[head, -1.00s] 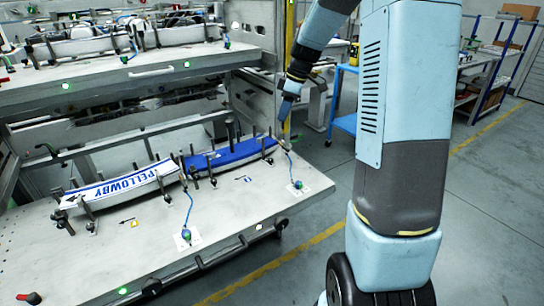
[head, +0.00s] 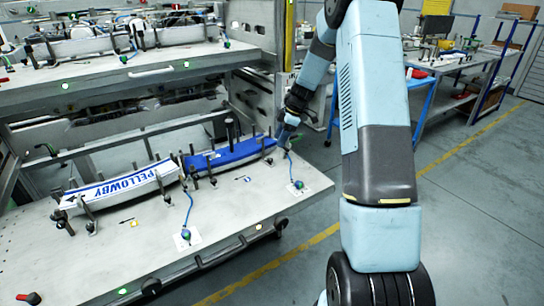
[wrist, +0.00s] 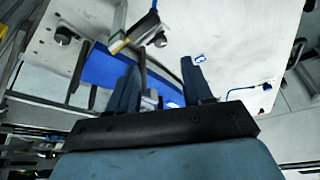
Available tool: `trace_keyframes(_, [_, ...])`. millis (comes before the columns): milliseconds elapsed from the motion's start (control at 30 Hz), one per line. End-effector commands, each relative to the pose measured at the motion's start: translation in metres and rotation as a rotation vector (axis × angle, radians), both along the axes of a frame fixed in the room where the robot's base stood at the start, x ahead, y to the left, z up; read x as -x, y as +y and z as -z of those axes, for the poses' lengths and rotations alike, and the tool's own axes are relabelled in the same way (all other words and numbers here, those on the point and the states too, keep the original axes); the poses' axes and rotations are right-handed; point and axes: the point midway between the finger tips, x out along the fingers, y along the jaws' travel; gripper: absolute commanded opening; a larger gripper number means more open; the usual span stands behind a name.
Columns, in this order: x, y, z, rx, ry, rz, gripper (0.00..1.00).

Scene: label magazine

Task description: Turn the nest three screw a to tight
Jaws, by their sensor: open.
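My gripper (head: 283,143) is open and empty above the right end of the lower shelf. In the wrist view its two dark blue fingers (wrist: 160,72) are spread apart over the blue label piece (wrist: 103,70). In the head view the blue label piece (head: 232,152) lies on the right nest, held among upright black posts. A dark round knob (wrist: 160,40) shows just beyond the fingertips, and another dark knob (wrist: 62,35) sits further left. I cannot tell which one is nest three screw a, or how tight it is.
A white curved piece lettered PELLOWBY (head: 120,186) lies on the left nest of the lower shelf (head: 75,265). Blue cables run to white pads (head: 187,238) near the front. The upper shelf (head: 130,76) overhangs behind. A blue cart stands right of my arm.

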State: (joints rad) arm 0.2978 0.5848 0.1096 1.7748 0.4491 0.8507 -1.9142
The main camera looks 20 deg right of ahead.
Motion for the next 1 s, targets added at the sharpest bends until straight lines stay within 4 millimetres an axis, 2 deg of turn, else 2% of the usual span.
trace_keyframes(200, [-0.002, 0.016, 0.037, -0.001, 0.004, -0.001, 0.5])
trace_keyframes(500, [-0.005, 0.03, 0.074, 0.0, 0.001, 0.001, 0.5])
trace_keyframes(700, [-0.006, 0.033, 0.083, 0.001, 0.0, 0.0, 0.5])
trace_keyframes(967, [-0.006, 0.034, 0.083, 0.001, -0.001, 0.0, 0.5])
trace_keyframes(1000, [-0.006, 0.034, 0.083, 0.001, -0.001, 0.0, 0.48])
